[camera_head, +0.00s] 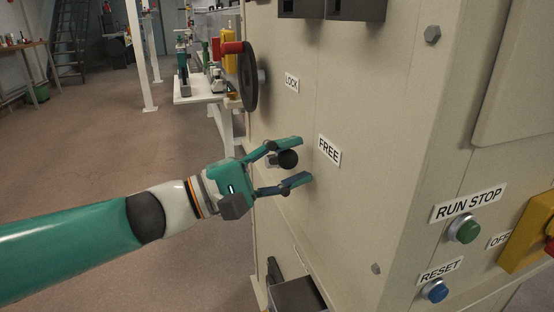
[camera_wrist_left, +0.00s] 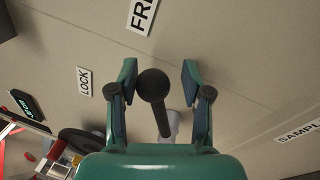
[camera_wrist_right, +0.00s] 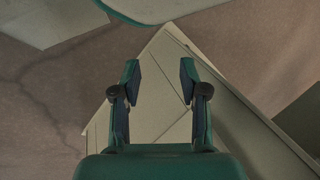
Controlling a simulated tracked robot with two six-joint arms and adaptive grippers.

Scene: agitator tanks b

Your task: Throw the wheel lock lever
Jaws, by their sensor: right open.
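The wheel lock lever (camera_head: 287,159) shows a black ball knob on the beige cabinet face, between the LOCK label (camera_head: 292,83) and the FREE label (camera_head: 329,150). My left gripper (camera_head: 298,160) is open around the knob, one finger above and one below. My right gripper (camera_wrist_right: 158,80) is open and empty in the right wrist view, with a pale panel edge beyond it. It is not in the head view.
A dark box (camera_head: 298,294) juts out below. A green button (camera_head: 464,229), a blue button (camera_head: 435,290) and a yellow switch (camera_head: 527,232) sit on the right face. Open floor lies left.

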